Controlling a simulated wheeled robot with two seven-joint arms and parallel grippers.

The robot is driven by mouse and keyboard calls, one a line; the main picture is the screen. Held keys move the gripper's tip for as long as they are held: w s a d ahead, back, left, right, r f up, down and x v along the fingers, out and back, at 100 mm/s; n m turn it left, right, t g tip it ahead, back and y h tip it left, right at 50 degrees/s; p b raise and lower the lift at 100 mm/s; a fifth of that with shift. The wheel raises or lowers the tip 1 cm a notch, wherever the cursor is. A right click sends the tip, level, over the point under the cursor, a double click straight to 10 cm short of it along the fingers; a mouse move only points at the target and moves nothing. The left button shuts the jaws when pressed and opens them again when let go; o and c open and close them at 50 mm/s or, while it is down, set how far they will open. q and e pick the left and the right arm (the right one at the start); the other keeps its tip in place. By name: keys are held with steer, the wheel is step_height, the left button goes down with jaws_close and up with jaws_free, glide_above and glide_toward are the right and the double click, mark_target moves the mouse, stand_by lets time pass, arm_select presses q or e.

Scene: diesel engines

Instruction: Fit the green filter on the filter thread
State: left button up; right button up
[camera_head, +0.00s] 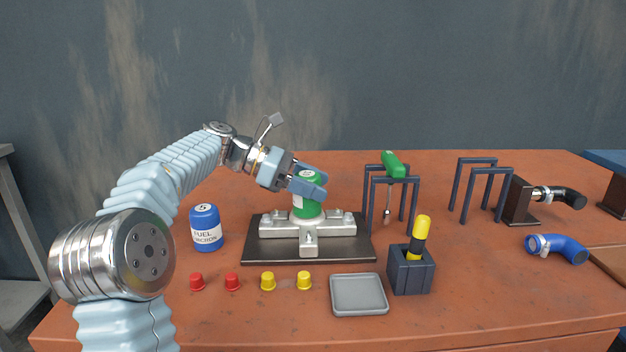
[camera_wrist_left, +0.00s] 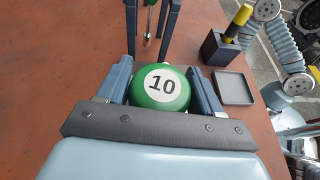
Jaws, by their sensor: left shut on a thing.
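The green filter (camera_head: 307,183) is upright over the middle of the grey metal filter head (camera_head: 309,238), which is mounted on a dark plate (camera_head: 258,249). My left gripper (camera_head: 308,184) is shut on the filter from the upper left, one finger on each side. In the left wrist view the filter's round top (camera_wrist_left: 161,87) shows a white label with the number 10 between the fingers. The thread is hidden under the filter, and I cannot tell whether the filter is seated on it. My right gripper is not in view.
A blue fuel filter (camera_head: 206,228) stands left of the plate. Red caps (camera_head: 197,282) and yellow caps (camera_head: 267,281), a grey tray (camera_head: 358,294) and a dark holder (camera_head: 411,270) with a yellow-black tool lie in front. Dark racks (camera_head: 391,200), one with a green-handled screwdriver, and a blue hose (camera_head: 557,248) are right.

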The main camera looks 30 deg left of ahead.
arm_select(q)
steer(key=shift+f+g, duration=0.25)
steer(key=shift+g, duration=0.05)
steer(key=o, duration=1.7)
steer(key=shift+r, duration=0.1)
steer(key=shift+c, duration=0.7)
steer(key=shift+v, duration=2.55)
